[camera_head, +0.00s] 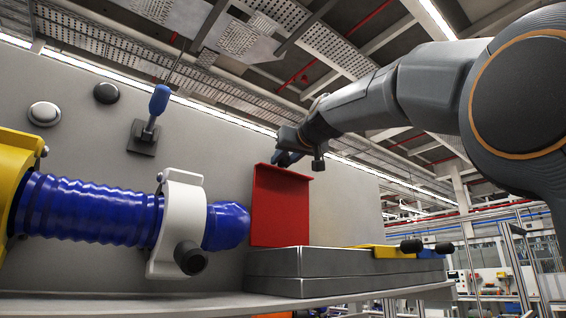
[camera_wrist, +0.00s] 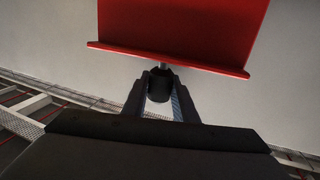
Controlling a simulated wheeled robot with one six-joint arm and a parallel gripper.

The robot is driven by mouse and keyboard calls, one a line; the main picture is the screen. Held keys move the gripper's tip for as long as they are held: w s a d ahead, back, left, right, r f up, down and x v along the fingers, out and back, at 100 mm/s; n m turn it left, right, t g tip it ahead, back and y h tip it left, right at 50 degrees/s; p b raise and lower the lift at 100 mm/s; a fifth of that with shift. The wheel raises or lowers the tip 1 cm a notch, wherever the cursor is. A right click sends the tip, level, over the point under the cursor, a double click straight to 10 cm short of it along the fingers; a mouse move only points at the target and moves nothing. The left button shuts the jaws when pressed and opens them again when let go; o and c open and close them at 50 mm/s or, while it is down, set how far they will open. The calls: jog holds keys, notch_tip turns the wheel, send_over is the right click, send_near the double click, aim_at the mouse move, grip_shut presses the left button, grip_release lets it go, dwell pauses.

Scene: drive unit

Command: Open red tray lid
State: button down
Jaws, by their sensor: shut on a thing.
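The red tray lid (camera_head: 281,208) stands upright against the grey panel, at the back of a grey metal tray box (camera_head: 330,268). In the wrist view the lid (camera_wrist: 183,25) fills the top, with its lipped edge facing me. My gripper (camera_head: 287,160) is at the lid's upper edge. In the wrist view my gripper (camera_wrist: 161,92) is shut on a small dark knob (camera_wrist: 160,86), which joins the lid's edge by a short pin. The inside of the tray box is hidden from this low angle.
A blue corrugated hose (camera_head: 90,210) with a white clamp (camera_head: 178,222) lies left of the lid. A blue-handled lever (camera_head: 159,100) and round buttons (camera_head: 44,113) sit on the panel. A yellow part with black knobs (camera_head: 390,251) lies on the box's right side.

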jog(key=s+d+f+m+t+b, duration=0.1)
jog(key=s+d+t+b, duration=0.2)
jog(key=b, duration=1.2)
jog(key=shift+s+d+f+y, duration=0.3)
jog(key=shift+s+d, duration=0.1)
jog(key=shift+s, duration=0.95)
jog(key=c, duration=1.7)
grip_release()
jog(key=shift+b+v, duration=2.1)
jog(key=shift+v, duration=1.8)
